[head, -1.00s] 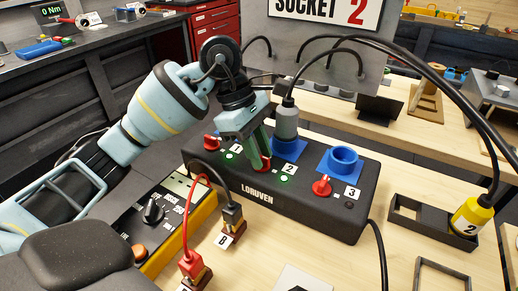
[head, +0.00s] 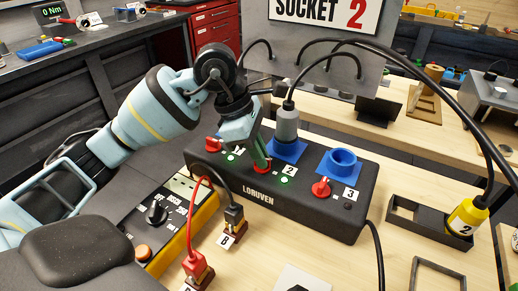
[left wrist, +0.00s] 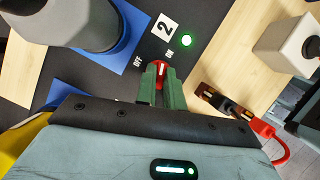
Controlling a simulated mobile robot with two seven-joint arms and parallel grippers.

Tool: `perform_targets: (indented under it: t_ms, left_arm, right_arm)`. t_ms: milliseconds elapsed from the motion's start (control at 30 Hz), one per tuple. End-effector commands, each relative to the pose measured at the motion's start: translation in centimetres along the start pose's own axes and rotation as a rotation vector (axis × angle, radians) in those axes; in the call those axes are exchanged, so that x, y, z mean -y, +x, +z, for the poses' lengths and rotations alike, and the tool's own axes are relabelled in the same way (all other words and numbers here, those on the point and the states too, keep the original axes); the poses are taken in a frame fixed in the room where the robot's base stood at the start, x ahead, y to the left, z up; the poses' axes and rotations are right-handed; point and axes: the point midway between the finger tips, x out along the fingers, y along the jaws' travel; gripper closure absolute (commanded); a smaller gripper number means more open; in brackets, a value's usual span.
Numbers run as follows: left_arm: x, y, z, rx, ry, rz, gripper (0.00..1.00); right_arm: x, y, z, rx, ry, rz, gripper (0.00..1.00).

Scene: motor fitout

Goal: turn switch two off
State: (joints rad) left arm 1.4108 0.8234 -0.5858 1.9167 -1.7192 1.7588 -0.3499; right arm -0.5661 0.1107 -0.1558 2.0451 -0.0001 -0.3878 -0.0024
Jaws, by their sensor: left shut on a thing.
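Switch two is a small red knob (left wrist: 161,68) on the black LOBUVEN power strip (head: 312,207). It sits by the label 2 (left wrist: 165,27), with OFF and ON printed beside it. My left gripper (left wrist: 160,84) is shut on the knob, a green finger on either side. In the head view the left gripper (head: 262,160) comes down on the strip and mostly hides the knob. The green lamp (left wrist: 187,40) by label 2 is lit. The knob's exact angle is hard to tell. My right gripper is not in view.
A grey plug (head: 287,124) stands in the blue socket behind switch two, its cable arching up. An empty blue socket (head: 342,160) and red switch three (head: 321,187) are to the right. A yellow plug (head: 466,218) stands in a black holder. A yellow-sided meter (head: 165,220) lies in front.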

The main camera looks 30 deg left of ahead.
Motion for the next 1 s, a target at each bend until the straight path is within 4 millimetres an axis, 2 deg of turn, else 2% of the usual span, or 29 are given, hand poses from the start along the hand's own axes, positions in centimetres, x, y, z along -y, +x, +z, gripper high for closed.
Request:
perform_targets:
  t_ms: [1000]
  left_arm:
    - [0.5, -0.2, 0.4, 0.002, -0.88, 0.368, 1.0]
  right_arm:
    - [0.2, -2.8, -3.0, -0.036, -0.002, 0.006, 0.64]
